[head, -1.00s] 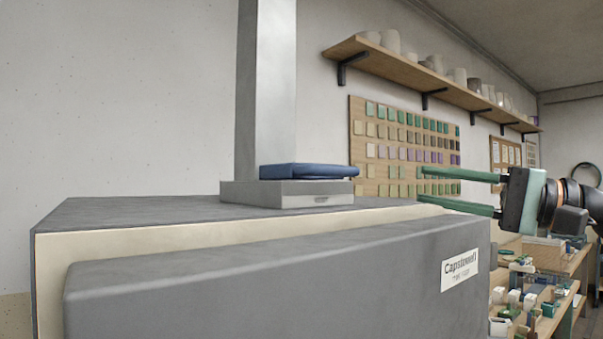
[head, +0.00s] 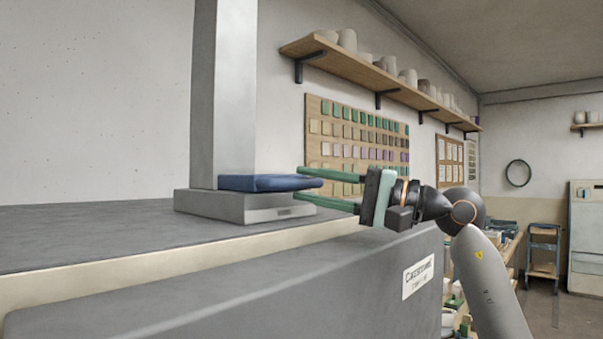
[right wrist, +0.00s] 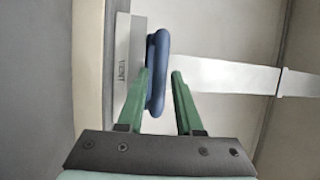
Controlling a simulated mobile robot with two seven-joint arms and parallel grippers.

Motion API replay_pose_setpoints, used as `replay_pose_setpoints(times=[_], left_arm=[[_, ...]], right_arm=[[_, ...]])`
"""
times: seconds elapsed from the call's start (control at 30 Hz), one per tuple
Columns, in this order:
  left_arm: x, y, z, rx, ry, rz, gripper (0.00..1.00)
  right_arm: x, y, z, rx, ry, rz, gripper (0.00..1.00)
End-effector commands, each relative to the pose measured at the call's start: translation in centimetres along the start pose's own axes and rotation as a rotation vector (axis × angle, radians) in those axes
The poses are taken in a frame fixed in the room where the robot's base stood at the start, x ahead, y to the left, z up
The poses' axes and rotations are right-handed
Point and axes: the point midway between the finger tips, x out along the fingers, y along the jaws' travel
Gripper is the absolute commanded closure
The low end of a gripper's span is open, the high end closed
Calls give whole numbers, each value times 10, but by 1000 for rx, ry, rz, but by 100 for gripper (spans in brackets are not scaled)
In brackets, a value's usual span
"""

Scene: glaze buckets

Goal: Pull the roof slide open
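The roof slide is a flat blue plate (head: 268,183) lying over a grey block (head: 240,207) on top of the kiln-like grey box, at the foot of a pale upright duct. In the right wrist view the blue plate (right wrist: 158,45) stands edge-on beside the block marked "VENT" (right wrist: 124,70). My right gripper (head: 298,184) is open, with one green finger above the plate's right end and one below it. In the wrist view the plate's end lies between the fingers, close to the left one and apart from the right one. My left gripper is not in view.
The grey duct (head: 222,90) rises behind the plate. The grey box (head: 90,232) fills the lower left. A shelf of pots (head: 385,78) and a board of colour tiles (head: 357,135) are on the wall behind. A cluttered bench stands at the lower right.

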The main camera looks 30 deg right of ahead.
Motion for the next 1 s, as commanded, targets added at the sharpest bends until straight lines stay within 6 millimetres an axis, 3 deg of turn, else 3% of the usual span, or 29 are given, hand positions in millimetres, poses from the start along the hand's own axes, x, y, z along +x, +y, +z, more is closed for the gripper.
replay_pose_setpoints(times=[0.2, 0.5, 0.8, 1.0], left_arm=[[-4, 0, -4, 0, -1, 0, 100], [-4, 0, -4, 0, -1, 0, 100], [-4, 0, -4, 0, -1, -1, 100], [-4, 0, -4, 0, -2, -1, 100]], right_arm=[[18, 0, 0, 1, -1, 0, 65], [19, 0, 0, 1, 0, 0, 66], [19, 0, 0, 0, 0, 0, 100], [19, 0, 0, 0, 0, 0, 100]])
